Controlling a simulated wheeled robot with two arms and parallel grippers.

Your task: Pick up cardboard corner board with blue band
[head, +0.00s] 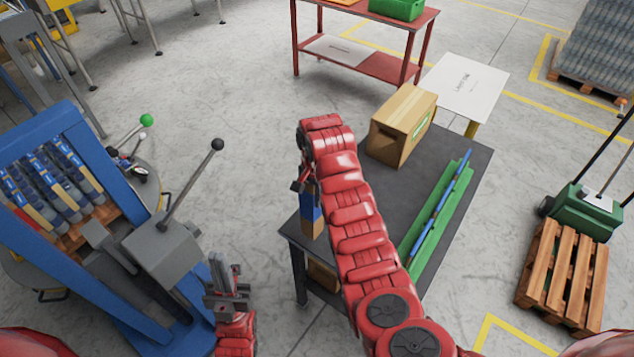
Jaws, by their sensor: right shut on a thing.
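The cardboard corner board with a blue band (311,213) is upright at the left edge of the dark table. I cannot tell whether the board's lower end touches the table. My left gripper (229,272) is low, left of the table beside the blue machine, with its fingers apart and nothing between them.
The dark table (460,214) carries a cardboard box (402,125) and a green tray with a blue strip (437,210). A blue machine with levers (170,255) stands at left. A red bench (370,62) is behind; a wooden pallet (565,272) is at right.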

